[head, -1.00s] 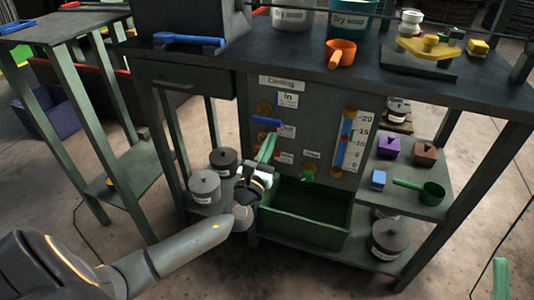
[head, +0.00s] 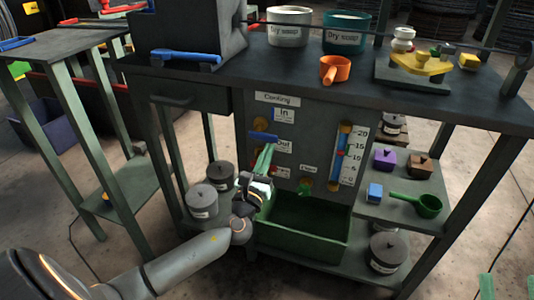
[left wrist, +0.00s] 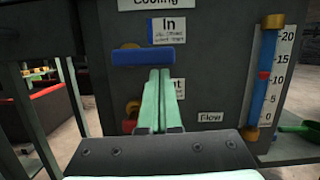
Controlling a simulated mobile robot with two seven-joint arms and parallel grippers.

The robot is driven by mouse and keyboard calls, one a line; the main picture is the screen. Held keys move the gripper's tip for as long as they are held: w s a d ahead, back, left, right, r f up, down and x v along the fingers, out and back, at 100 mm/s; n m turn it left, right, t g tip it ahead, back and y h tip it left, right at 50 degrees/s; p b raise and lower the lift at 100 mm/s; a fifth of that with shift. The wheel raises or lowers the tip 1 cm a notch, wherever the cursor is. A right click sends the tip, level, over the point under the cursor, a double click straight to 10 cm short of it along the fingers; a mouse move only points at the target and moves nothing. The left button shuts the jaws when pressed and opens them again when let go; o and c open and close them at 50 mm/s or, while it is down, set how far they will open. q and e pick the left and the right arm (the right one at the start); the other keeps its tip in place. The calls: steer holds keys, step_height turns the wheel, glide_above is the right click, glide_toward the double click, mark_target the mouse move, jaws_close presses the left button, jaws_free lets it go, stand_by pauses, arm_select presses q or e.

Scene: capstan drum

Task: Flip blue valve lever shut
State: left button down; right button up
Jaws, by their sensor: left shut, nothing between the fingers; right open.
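The blue valve lever (head: 263,137) lies about level on the grey Cooling panel (head: 262,112), between the In and Out labels. In the left wrist view the lever (left wrist: 143,57) is a blue bar just below the In label, with its brass valve mostly hidden behind it. My left gripper (head: 267,148) is shut and empty, its pale green fingers pointing at the panel. In the left wrist view its fingertips (left wrist: 160,72) sit at the lever's lower edge, right of its middle; contact cannot be told. My right gripper (head: 496,287) shows only fingertips at the lower right, apart and empty.
A red lever (left wrist: 130,126) sits below, partly behind my left fingers. A green flow valve (head: 305,187) and a gauge (head: 344,152) are to the right. A green bin (head: 300,246) stands below the panel. A blue tool (head: 186,56) lies on the worktop.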

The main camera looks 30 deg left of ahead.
arm_select(q)
steer(key=shift+r+n, duration=0.1)
steer(key=shift+n, duration=0.3)
arm_select(e)
steer(key=shift+w+f, duration=0.1)
steer(key=shift+f, duration=0.1)
arm_select(q)
steer(key=shift+d+r+n+y, duration=0.1)
steer(key=shift+r+n+y, duration=0.05)
steer(key=shift+n+y, duration=0.2)
arm_select(e)
steer(key=shift+w+f+h, duration=0.1)
steer(key=shift+f+h, duration=0.15)
steer(key=shift+h, duration=0.05)
